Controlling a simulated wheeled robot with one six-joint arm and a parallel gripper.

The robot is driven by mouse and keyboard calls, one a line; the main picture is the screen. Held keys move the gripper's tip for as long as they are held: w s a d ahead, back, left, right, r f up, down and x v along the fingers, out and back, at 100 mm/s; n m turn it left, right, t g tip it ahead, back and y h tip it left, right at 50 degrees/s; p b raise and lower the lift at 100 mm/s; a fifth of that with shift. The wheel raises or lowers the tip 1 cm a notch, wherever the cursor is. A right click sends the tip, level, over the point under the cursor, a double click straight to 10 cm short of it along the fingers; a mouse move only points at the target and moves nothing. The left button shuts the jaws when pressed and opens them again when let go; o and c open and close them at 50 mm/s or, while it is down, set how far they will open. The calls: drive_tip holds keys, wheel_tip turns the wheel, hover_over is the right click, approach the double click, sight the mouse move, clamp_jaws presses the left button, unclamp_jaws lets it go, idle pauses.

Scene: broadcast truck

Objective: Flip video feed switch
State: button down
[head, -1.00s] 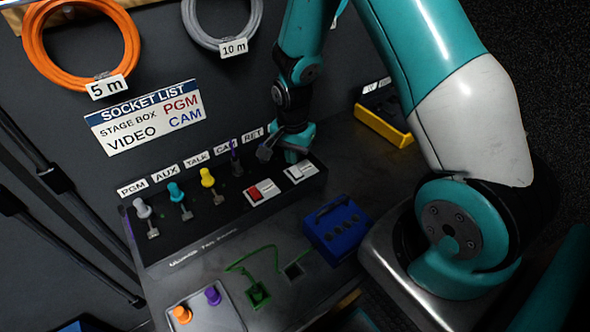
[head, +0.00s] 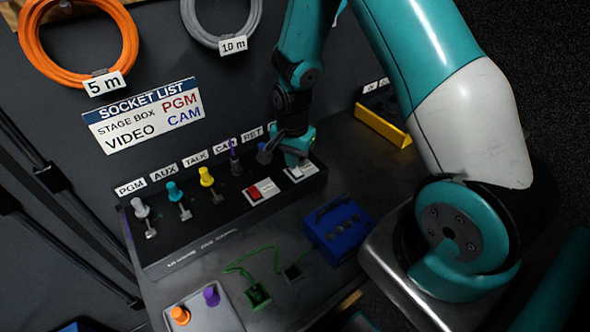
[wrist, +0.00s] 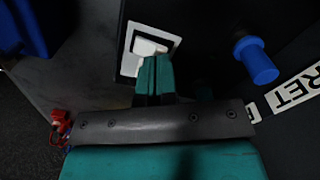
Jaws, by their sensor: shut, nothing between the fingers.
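Two rocker switches sit on the sloped black panel (head: 200,243). One switch is red and white (head: 262,191). The other is white (head: 298,173), to its right; it also shows in the wrist view as a white rocker (wrist: 150,47) in a pale frame. My gripper (head: 300,160) is shut and empty, with its teal fingertips (wrist: 155,60) at the white switch, covering part of its rocker. Whether they touch it I cannot tell. The switch labels are too small to read.
Coloured plugs stand in a row left of the switches, including a yellow one (head: 206,177). A blue plug (wrist: 255,60) stands close beside my gripper. A blue box (head: 340,230) lies on the desk in front. A yellow-edged holder (head: 383,125) is behind right.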

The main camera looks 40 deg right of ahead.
drive_tip(key=shift+f+b, duration=0.35)
drive_tip(key=shift+f, duration=0.2)
drive_tip(key=shift+r, duration=0.15)
wheel_tip(320, 180, up, 7)
drive_tip(key=p, duration=0.6)
idle(0.6)
drive_tip(key=s+a+r+n+y, duration=0.1)
drive_tip(key=s+a+r+n, duration=0.3)
drive_tip(key=r, duration=0.3)
drive_tip(key=s+a+r+n+y, duration=0.1)
drive_tip(key=s+a+r+n, duration=0.1)
drive_tip(key=a+r+n, duration=0.4)
drive_tip(key=s+a+r+n+y, duration=0.1)
drive_tip(key=s+a+r+n, duration=0.2)
drive_tip(key=s, duration=0.4)
drive_tip(key=s+a+r+n+y+b, duration=0.1)
drive_tip(key=s+a+r+n, duration=0.2)
drive_tip(key=s+r+n, duration=0.3)
wheel_tip(320, 180, up, 2)
drive_tip(key=shift+s+a+r, duration=0.2)
drive_tip(key=shift+s+a, duration=0.2)
drive_tip(key=shift+s, duration=0.5)
